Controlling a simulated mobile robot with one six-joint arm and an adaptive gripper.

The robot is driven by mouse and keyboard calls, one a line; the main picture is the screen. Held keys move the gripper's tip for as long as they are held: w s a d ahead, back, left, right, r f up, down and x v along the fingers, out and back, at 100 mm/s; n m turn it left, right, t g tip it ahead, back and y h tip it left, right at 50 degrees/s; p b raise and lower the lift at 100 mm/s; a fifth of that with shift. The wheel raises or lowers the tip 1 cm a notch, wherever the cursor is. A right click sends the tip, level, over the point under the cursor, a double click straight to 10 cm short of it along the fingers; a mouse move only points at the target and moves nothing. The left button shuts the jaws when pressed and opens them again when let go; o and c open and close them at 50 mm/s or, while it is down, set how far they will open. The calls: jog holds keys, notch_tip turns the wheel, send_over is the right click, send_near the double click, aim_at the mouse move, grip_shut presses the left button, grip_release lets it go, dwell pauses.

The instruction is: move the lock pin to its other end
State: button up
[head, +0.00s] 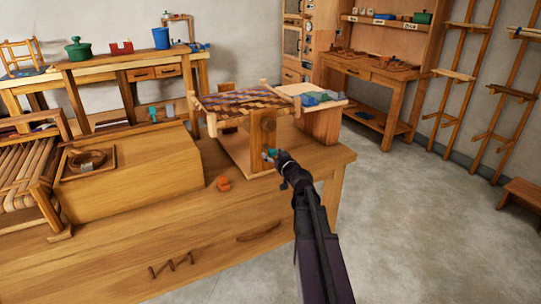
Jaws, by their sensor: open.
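A wooden frame with a woven seat (238,101) stands on the near workbench. An upright wooden post (256,140) at its front carries a round brown disc (268,125). A small teal piece (271,152) shows low on this post; it may be the lock pin, but it is too small to be sure. My gripper (277,158) is open, right at the teal piece, reaching in from the lower right. I cannot tell whether they touch. My dark gripper and arm hide part of the bench behind them.
A small orange object (223,184) lies on the workbench (215,235) left of my gripper. A large wooden box (130,180) with a coiled ring in a tray (70,175) stands further left. A board with cloth (312,90) lies right of the seat.

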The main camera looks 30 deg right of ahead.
jog(key=s, duration=1.2)
jog(key=shift+d, duration=0.2)
jog(key=shift+a, duration=0.1)
jog(key=a+f+n+g+y, duration=0.2)
jog(key=a+f+g+y, duration=0.15)
jog(key=a, duration=0.45)
jog(key=a+f+n+g+y, duration=0.1)
jog(key=a+f+g+y, duration=0.15)
jog(key=a+f, duration=0.45)
jog(key=s+a+f+m+g+h, duration=0.3)
jog(key=s+a+f+g+h, duration=0.45)
jog(key=s+a+g, duration=0.35)
notch_tip(320, 180, up, 22)
jog(key=s+g+p, duration=0.1)
jog(key=p, duration=2.1)
jog(key=shift+d+y+p, duration=0.3)
jog(key=shift+d+y, duration=0.05)
jog(key=shift+y, duration=0.1)
